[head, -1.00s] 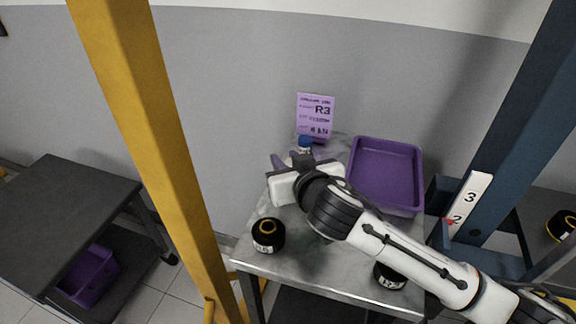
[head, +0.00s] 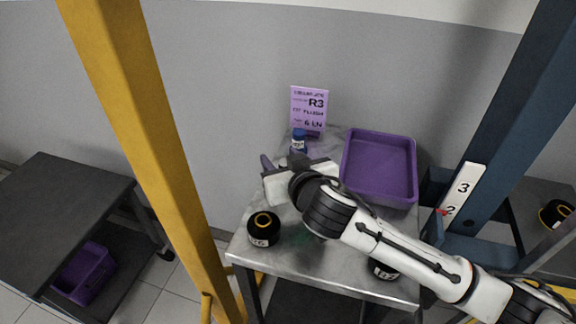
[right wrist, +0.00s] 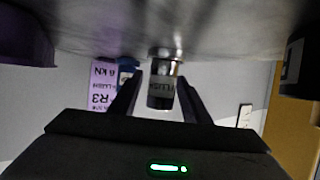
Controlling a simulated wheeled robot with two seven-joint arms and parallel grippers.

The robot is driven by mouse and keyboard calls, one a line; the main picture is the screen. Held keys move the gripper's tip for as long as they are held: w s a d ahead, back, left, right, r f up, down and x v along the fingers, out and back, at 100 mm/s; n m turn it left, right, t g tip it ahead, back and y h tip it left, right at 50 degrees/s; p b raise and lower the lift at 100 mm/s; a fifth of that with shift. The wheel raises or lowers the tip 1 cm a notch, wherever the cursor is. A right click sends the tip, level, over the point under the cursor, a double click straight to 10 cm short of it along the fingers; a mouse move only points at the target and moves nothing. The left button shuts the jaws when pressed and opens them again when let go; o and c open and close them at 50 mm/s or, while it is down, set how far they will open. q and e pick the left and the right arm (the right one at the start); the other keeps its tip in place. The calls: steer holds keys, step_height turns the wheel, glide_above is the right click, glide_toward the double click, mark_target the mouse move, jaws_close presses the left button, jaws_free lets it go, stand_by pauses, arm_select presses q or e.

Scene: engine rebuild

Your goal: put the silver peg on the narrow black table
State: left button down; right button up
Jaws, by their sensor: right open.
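In the right wrist view, which is upside down, a short silver peg (right wrist: 165,87) stands on the grey metal table (head: 300,268). It has a bright collar, a pale label and a dark end. My right gripper (right wrist: 160,78) is open, with one finger on each side of the peg; I cannot tell whether they touch it. In the head view this gripper (head: 281,161) is over the back left of the table, and I cannot make out the peg clearly there. A black table (head: 65,200) stands at the left, its top bare. My left gripper is not in view.
A blue-capped bottle (head: 299,140) and a purple sign (head: 309,108) stand behind the gripper. A purple tray (head: 379,170) is at the back right. Black cylinders (head: 263,229) sit near the front. A yellow post (head: 140,150) rises between the two tables; a blue post (head: 510,130) stands right.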

steer(key=v, duration=1.1)
steer(key=shift+s+d+r, duration=0.15)
steer(key=shift+s, duration=0.2)
